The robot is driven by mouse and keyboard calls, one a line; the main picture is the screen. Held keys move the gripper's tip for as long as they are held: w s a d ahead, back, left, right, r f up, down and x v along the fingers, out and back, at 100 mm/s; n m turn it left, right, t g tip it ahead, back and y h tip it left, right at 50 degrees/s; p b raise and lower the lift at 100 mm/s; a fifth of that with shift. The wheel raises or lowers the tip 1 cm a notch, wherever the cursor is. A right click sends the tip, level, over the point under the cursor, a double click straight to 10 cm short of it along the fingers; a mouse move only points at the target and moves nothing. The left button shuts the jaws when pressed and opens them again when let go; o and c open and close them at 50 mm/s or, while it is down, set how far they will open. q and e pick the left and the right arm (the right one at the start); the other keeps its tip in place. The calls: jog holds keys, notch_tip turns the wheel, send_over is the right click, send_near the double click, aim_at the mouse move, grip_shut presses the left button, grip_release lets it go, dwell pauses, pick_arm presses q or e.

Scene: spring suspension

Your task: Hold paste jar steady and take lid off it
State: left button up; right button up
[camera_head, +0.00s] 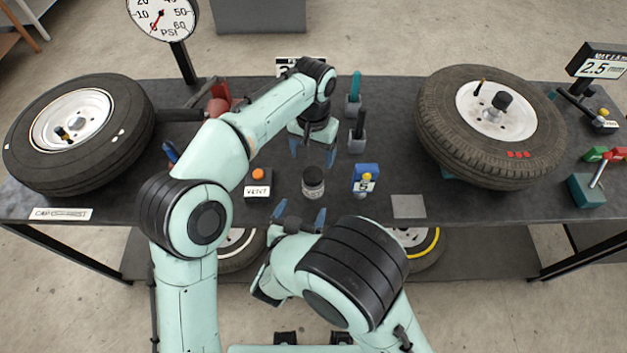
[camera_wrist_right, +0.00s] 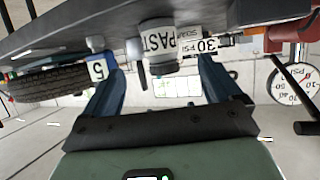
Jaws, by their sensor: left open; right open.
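In the right wrist view, which is upside down, the jar's label (camera_wrist_right: 160,38) shows ahead, between the finger directions. My left gripper (camera_head: 312,151) is open just behind and above the jar, fingers pointing down. My right gripper (camera_head: 300,213) is open at the table's front edge, in front of the jar, fingers pointing towards it. Neither gripper appears to touch the jar.
A block with an orange button (camera_head: 258,174) stands left of the jar and a blue block marked 5 (camera_head: 366,178) right of it. Slotted tool holders (camera_head: 356,141) stand behind. Wheels lie at the left (camera_head: 126,150) and right (camera_head: 440,110). A grey pad (camera_head: 408,206) lies front right.

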aim_at(310, 192)
pick_arm(q)
jog(key=shift+w+f, duration=0.1)
jog(key=shift+w, duration=0.05)
pick_arm(e)
jog(key=x, duration=1.1)
jog(key=shift+w+f, duration=0.1)
jog(key=shift+w, duration=0.05)
